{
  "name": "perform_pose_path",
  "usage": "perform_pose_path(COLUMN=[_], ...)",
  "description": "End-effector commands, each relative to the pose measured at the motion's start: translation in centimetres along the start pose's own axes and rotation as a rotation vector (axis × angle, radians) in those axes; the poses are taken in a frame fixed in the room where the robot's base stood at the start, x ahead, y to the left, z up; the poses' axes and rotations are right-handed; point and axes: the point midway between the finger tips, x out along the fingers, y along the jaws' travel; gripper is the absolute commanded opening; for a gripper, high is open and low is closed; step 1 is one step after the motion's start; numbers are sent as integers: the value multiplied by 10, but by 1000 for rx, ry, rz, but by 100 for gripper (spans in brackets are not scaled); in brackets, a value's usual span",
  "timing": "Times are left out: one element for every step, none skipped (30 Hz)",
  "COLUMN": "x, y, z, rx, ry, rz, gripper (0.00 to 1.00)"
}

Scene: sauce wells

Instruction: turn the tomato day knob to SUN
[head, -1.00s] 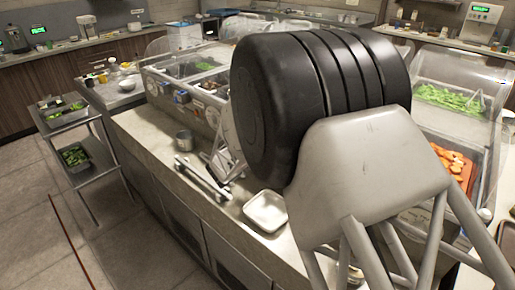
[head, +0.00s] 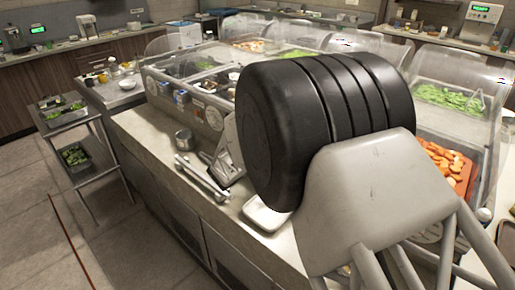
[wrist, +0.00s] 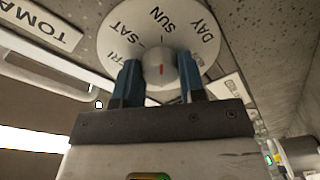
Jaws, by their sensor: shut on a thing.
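The dial reads FRI, SAT, SUN and DAY; FRI is partly covered by a finger. My gripper (wrist: 158,73) has its two blue fingers on either side of the knob and is shut on it. A label beginning TOMA (wrist: 42,22) shows at upper left. In the head view my arm hides the knob.

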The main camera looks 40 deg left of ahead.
Motion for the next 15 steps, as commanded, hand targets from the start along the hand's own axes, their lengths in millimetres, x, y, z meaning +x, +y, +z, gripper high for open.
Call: perform_pose_path(x=[1, 1, 1, 1, 1, 1, 1, 1, 1, 1, 1, 1, 1, 1, 0], y=[1, 1, 1, 1, 1, 1, 1, 1, 1, 1, 1, 1, 1, 1, 0], z=[0, 0, 0, 0, 0, 0, 0, 0, 0, 0, 0, 0, 0, 0, 0], rx=[3, 4, 4, 4, 4, 4, 3, 3, 3, 3, 3, 3, 3, 3, 2], ry=[0, 0, 0, 0, 0, 0, 0, 0, 0, 0, 0, 0, 0, 0, 0], rz=[1, 1, 1, 1, 1, 1, 1, 1, 1, 1, 1, 1, 1, 1, 1], gripper=[13, 13, 13, 13, 13, 13, 13, 13, 13, 13, 40, 46, 51, 55, 62])
